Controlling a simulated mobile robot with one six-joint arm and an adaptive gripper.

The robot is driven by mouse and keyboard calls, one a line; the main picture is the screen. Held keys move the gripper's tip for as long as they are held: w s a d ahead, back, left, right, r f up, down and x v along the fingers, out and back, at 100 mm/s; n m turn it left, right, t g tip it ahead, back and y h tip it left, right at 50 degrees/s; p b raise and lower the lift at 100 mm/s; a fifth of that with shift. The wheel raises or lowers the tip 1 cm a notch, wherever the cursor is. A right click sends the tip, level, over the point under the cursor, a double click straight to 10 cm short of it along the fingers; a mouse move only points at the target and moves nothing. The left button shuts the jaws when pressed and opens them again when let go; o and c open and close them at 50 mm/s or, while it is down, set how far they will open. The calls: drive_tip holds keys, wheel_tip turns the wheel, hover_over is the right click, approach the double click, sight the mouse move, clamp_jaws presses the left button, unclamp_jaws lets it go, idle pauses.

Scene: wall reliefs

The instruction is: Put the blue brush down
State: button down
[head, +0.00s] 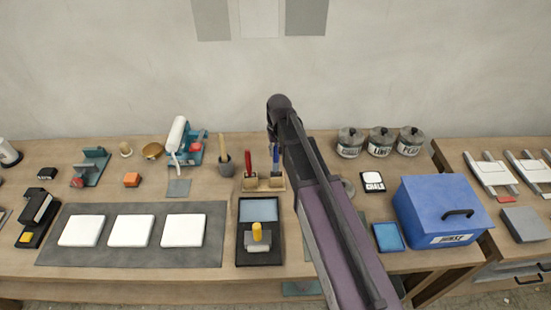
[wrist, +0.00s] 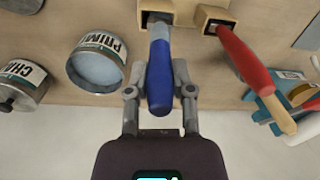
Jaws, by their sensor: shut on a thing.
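The blue brush (wrist: 160,80) is between the two fingers of my gripper (wrist: 160,92) in the wrist view, and they are shut on it. Its pale lower end meets the opening of a wooden holder block (wrist: 143,12); how deep it sits cannot be told. In the head view the blue brush (head: 276,156) stands roughly upright over the right block of the small wooden stand (head: 263,188), partly hidden by my arm. A red brush (head: 248,163) stands in the left block; it also shows in the wrist view (wrist: 245,58).
A mortar with pestle (head: 225,167) is left of the stand and a black tray with a yellow-handled tool (head: 243,255) is in front. Lidded pots (head: 380,143) and a blue box (head: 440,207) are on the right. A grey mat (head: 110,257) bears white tiles.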

drive_tip(key=shift+f+b, duration=0.65)
drive_tip(key=shift+f, duration=0.3)
drive_tip(key=shift+c, duration=2.4)
unclamp_jaws()
drive_tip(key=shift+f, duration=0.15)
drive_tip(key=r+p, duration=0.5)
drive_tip(key=shift+w+a+r, duration=0.1)
drive_tip(key=shift+a+r, duration=0.1)
drive_tip(key=shift+r, duration=0.05)
wheel_tip(320, 180, up, 8)
drive_tip(key=p, duration=0.8)
drive_tip(key=shift+d+r+p, duration=0.15)
drive_tip(key=shift+p, duration=0.15)
